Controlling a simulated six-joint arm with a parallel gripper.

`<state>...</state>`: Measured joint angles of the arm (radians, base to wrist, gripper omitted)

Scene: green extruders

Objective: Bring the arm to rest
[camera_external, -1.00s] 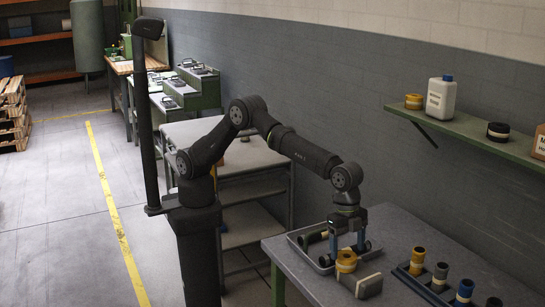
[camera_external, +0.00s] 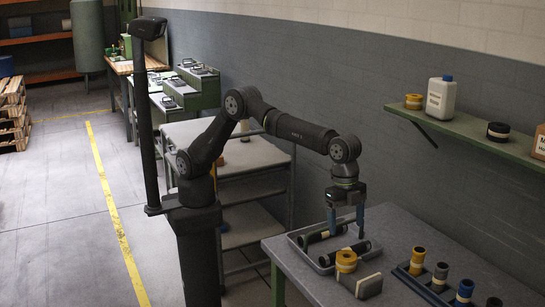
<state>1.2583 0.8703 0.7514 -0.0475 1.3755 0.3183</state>
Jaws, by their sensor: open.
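My gripper (camera_external: 346,222) is open and empty, pointing straight down. Its two blue fingers are spread apart above the grey tray (camera_external: 296,245) on the workbench. Two dark tubes lie in the tray, a rear one (camera_external: 322,235) and a front one (camera_external: 345,253). The front tube is below the fingers and apart from them. My arm is bent, reaching out from its column to the bench.
A yellow roll (camera_external: 346,262) and a pale-and-dark block (camera_external: 369,286) are in front of the tray. A rack (camera_external: 415,280) with several upright tubes stands to the right. A wall shelf (camera_external: 470,134) holds bottles and rolls. The bench's back is clear.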

